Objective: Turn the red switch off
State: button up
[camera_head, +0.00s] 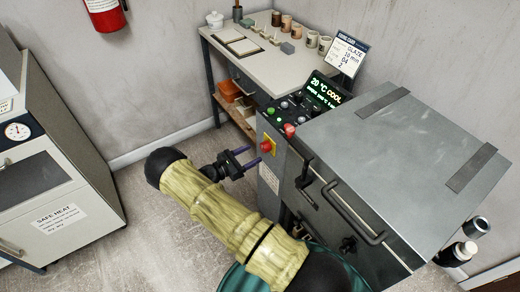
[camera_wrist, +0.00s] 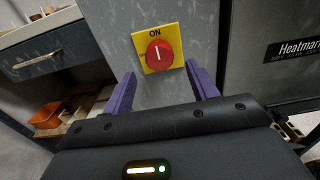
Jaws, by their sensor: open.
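The red switch (camera_head: 267,147) is a round knob on a yellow plate on the side of the grey kiln. In the wrist view the red switch (camera_wrist: 160,54) faces me, with a white mark standing upright under the word ON. My gripper (camera_head: 248,158) is open, with its purple fingers pointing at the switch and a short gap before it. In the wrist view my gripper (camera_wrist: 163,85) has one finger on either side of the knob, lower in the picture, and nothing between them.
The kiln (camera_head: 385,150) has a front handle (camera_head: 350,212) and latch close to my arm. A display (camera_head: 325,92) reads 20 °C COOL. A table (camera_head: 265,68) with cups stands behind. A white cabinet (camera_head: 50,180) is at left, with open floor between.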

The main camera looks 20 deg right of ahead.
aim_at(262, 149)
jog(key=d, duration=0.2)
jog(key=w+d, duration=0.1)
jog(key=d, duration=0.1)
jog(key=shift+d, duration=0.4)
jog(key=shift+c, duration=0.5)
jog(key=c, duration=0.9)
